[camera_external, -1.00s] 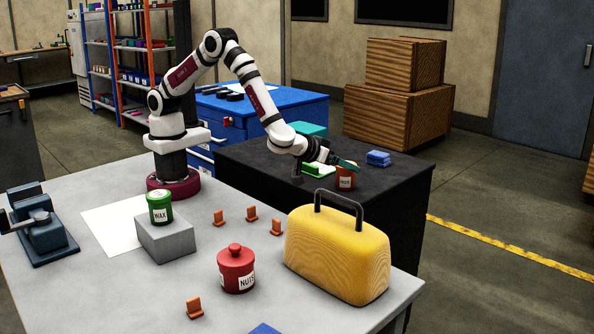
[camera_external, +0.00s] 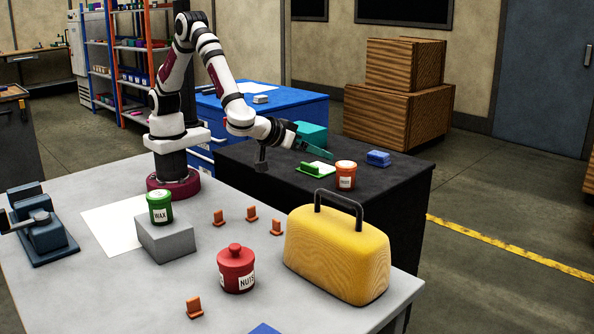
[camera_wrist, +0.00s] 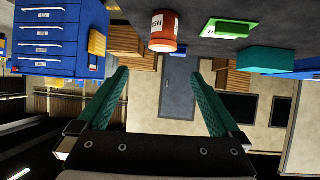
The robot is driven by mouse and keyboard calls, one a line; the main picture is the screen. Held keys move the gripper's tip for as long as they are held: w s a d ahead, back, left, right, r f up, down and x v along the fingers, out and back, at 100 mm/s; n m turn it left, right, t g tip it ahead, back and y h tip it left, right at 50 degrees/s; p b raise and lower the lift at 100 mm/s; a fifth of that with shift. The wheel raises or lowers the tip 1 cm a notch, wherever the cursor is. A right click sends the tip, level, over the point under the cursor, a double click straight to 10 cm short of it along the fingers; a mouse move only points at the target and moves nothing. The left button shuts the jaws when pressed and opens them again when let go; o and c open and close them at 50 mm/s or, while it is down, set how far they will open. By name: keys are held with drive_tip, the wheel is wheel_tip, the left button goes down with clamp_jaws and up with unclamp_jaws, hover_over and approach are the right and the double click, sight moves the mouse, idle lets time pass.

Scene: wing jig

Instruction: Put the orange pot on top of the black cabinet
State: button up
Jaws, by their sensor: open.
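The orange pot (camera_external: 345,175) with a white label stands upright on the black cabinet (camera_external: 390,205), near its right front part. It also shows in the wrist view (camera_wrist: 163,32), at the top and inverted. My gripper (camera_external: 310,147) is above the cabinet, to the left of the pot and apart from it. In the wrist view its two teal fingers (camera_wrist: 160,97) are spread wide with nothing between them.
On the cabinet are a green-and-white object (camera_external: 315,168), a blue block (camera_external: 378,158) and a teal box (camera_external: 311,133). The grey table (camera_external: 120,290) holds a yellow case (camera_external: 335,255), a red pot (camera_external: 236,268) and a green WAX pot (camera_external: 159,207) on a grey block (camera_external: 166,238).

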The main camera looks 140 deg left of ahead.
drive_tip(key=w+d+r+m+t+h, duration=0.3)
drive_tip(key=w+d+r+m+t, duration=0.2)
drive_tip(key=w+r+t, duration=0.2)
drive_tip(key=s+d+r+m+t+h, duration=0.1)
drive_tip(key=s+d+r+m+h, duration=0.15)
drive_tip(key=d+m+h, duration=0.35)
drive_tip(key=s+d+r+m+t+h, duration=0.1)
drive_tip(key=s+d+m+h, duration=0.25)
drive_tip(key=d, duration=0.55)
drive_tip(key=s+f+m+g+h, duration=0.1)
drive_tip(key=s+f+m+g, duration=0.2)
drive_tip(key=s, duration=0.7)
drive_tip(key=s+f+m+g, duration=0.2)
drive_tip(key=s+m+g, duration=0.15)
drive_tip(key=s, duration=0.65)
drive_tip(key=s+a+g+y, duration=0.1)
drive_tip(key=s+a+g, duration=0.1)
drive_tip(key=s, duration=0.4)
drive_tip(key=s+a+f+m+g+y, duration=0.1)
drive_tip(key=s+a+g+y, duration=0.1)
drive_tip(key=s+a, duration=0.2)
drive_tip(key=shift+s+a, duration=0.35)
drive_tip(key=shift+s, duration=0.5)
